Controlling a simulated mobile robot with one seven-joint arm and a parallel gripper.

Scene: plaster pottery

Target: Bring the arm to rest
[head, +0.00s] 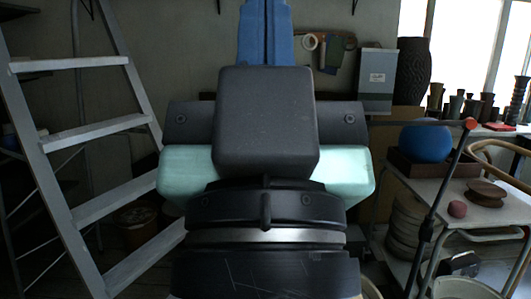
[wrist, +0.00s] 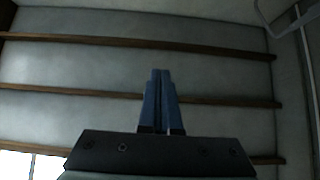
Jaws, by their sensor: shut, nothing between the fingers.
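My gripper (head: 265,30) is in the upper middle of the head view, pointing up, with its blue fingers together. My arm fills the middle of that view below it. In the wrist view my gripper (wrist: 160,75) shows both blue fingers side by side with nothing held between them. Behind the fingers in that view is a grey panelled surface with brown beams (wrist: 75,90).
A metal stepladder (head: 105,130) stands at the left. Dark vases (head: 480,108) stand by the window. A grey box (head: 377,80) is behind.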

